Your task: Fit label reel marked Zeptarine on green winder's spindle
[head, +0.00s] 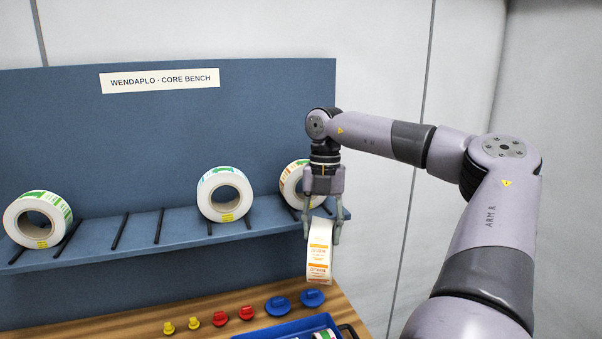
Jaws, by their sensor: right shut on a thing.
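My right gripper (322,226) points down and is shut on a white label reel (319,260) with orange print. It holds the reel in the air in front of the shelf's right end, above the wooden bench top. The print on the held reel is too small to read, so I cannot tell whether it says Zeptarine. No green winder or spindle is in view. My left gripper is not in view.
A blue shelf (178,232) with black dividers holds a green-printed reel (38,220) at left, another reel (224,194) mid-shelf and a third (293,184) partly behind my gripper. Yellow, red and blue plugs (220,318) line the wooden bench (130,325), beside a blue tray (275,333).

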